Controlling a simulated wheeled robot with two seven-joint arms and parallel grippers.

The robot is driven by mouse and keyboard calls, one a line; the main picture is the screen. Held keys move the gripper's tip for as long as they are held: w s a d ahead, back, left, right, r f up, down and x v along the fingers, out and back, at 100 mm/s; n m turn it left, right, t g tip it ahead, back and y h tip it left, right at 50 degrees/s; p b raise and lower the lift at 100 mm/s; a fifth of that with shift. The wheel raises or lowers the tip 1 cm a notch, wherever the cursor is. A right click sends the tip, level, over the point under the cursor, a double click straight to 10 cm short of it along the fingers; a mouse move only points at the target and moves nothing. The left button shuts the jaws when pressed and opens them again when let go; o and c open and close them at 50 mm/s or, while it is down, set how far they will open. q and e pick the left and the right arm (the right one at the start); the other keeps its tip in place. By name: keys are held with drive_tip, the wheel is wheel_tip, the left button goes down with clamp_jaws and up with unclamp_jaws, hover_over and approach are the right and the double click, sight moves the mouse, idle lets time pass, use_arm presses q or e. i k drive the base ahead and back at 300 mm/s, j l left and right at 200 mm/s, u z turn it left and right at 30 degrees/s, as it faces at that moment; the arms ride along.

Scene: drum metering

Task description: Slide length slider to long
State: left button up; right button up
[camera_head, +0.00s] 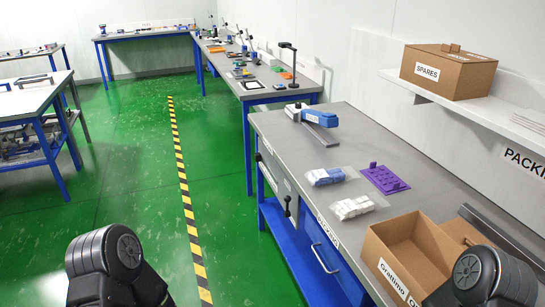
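I cannot make out a length slider for certain in the head view. A blue and white device (319,116) with a grey metal plate (322,135) sits at the far end of the near grey bench (290,150). On the bench's front face is a grey panel (272,168) with a dark handle-like part (288,206); its details are too small to read. Dark rounded links of my two arms show at the bottom left and bottom right. Neither gripper's fingers are in the picture.
On the bench lie bags of blue parts (328,176) and white parts (354,207), a purple tray (384,179) and an open cardboard box (408,262). A SPARES box (447,73) stands on the wall shelf (480,108). The green floor (140,180) left of the bench is clear.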

sight(257, 156)
drive_tip(key=i+j+z, duration=0.25)
drive_tip(key=z, duration=0.2)
drive_tip(key=i+j+z, duration=0.15)
drive_tip(key=j+z, duration=0.2)
drive_tip(key=z, duration=0.15)
drive_tip(key=i+j+z, duration=0.1)
drive_tip(key=j, duration=0.45)
drive_tip(key=i+j+z, duration=0.1)
drive_tip(key=j, duration=0.45)
drive_tip(key=i+j+z, duration=0.1)
drive_tip(key=i+j, duration=0.15)
drive_tip(key=j, duration=0.3)
drive_tip(key=i+j+z, duration=0.1)
drive_tip(key=j, duration=0.5)
drive_tip(key=i+j+z, duration=0.1)
drive_tip(key=j, duration=0.45)
drive_tip(key=i+j, duration=0.1)
drive_tip(key=j, duration=1.15)
drive_tip(key=i, duration=0.05)
